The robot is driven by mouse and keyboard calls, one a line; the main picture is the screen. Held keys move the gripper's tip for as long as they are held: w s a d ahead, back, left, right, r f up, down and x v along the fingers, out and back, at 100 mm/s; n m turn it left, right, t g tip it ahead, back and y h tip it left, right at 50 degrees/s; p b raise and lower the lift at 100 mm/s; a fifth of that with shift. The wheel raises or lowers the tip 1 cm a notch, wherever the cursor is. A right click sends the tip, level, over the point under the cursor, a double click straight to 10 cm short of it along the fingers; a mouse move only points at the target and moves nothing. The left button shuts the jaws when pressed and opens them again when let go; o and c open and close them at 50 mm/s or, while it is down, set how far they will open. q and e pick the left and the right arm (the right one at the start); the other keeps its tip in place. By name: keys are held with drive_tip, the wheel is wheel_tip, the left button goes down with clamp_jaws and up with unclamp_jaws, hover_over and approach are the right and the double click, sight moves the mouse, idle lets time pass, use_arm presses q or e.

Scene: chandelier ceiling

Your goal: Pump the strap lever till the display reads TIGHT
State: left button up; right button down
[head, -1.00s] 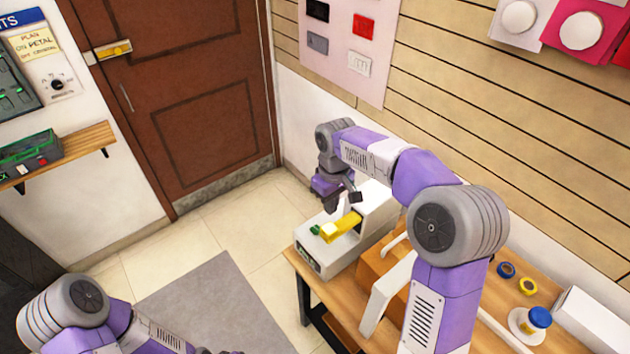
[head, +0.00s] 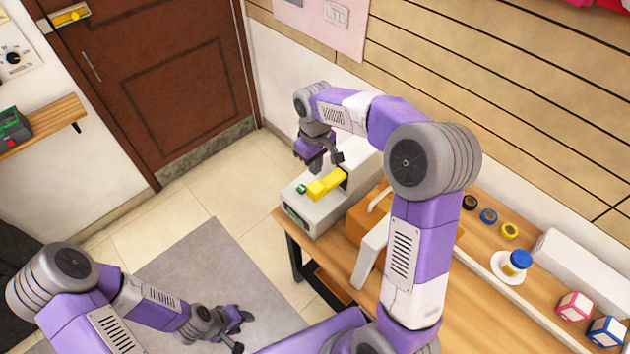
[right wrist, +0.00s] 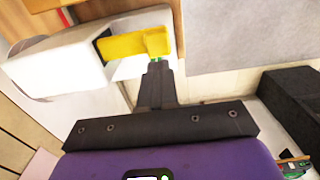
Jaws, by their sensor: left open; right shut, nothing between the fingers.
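The strap machine is a pale box (head: 322,212) at the far left end of the wooden table, with a yellow lever (head: 326,186) on top and a small green part (head: 301,189) beside it. A dark display (head: 297,217) is on its front; its text is too small to read. My right gripper (head: 338,160) is shut and empty, just above and behind the lever. In the right wrist view its fingers (right wrist: 158,75) end close to the yellow lever (right wrist: 135,44); I cannot tell if they touch. My left gripper (head: 240,328) is open and empty, low over the grey mat, away from the table.
An orange-brown box (head: 362,224) and a white slanted piece (head: 369,249) stand right of the machine. The wall is close behind; the floor left of the table is clear.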

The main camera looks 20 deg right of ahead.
sight(315, 188)
wheel_tip(315, 188, down, 7)
drive_tip(key=shift+f, duration=0.1)
idle(0.4)
